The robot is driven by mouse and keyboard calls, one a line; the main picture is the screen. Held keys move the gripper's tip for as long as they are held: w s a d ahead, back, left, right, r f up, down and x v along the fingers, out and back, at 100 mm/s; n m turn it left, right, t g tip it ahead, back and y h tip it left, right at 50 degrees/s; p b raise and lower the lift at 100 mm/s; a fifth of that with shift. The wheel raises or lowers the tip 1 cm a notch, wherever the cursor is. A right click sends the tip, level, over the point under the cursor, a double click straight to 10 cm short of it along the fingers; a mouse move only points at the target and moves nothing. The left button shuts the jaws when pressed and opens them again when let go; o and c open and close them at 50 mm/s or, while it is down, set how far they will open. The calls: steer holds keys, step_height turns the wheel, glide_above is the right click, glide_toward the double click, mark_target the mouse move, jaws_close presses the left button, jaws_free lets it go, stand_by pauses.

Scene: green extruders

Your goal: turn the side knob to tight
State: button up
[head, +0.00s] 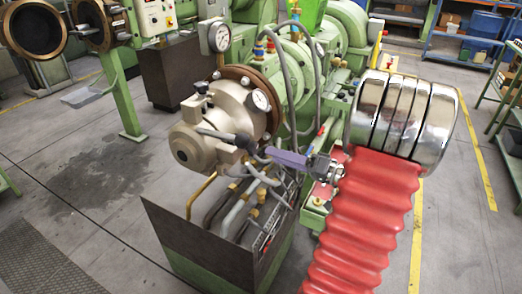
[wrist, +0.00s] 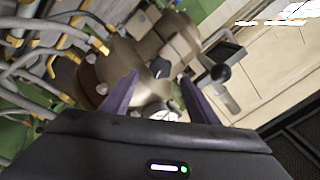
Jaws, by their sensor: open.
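The pale metal extruder head (head: 205,140) stands left of centre in the head view. A dark knob (head: 245,142) sticks out of its side toward my gripper. My gripper (head: 268,152), with purple fingers, is just right of this knob, seemingly a little apart from it. In the wrist view my gripper (wrist: 160,80) is open, its fingers spread. A dark round knob (wrist: 160,68) shows between the fingertips, beyond them. I cannot tell how far either knob is turned.
Hoses and brass fittings (head: 245,195) crowd below the head, over a dark open-topped box (head: 190,250). Pressure gauges (head: 219,37) and grey cables stand above. Hoses (wrist: 60,40) also fill the left of the wrist view.

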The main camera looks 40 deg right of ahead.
mark_target(256, 149)
steer(key=x, duration=0.6)
steer(key=shift+w+a, duration=0.1)
steer(key=shift+w, duration=0.2)
steer(key=c, duration=0.9)
steer(key=shift+d, duration=0.3)
steer(key=shift+c, duration=0.7)
steer(key=shift+a, duration=0.2)
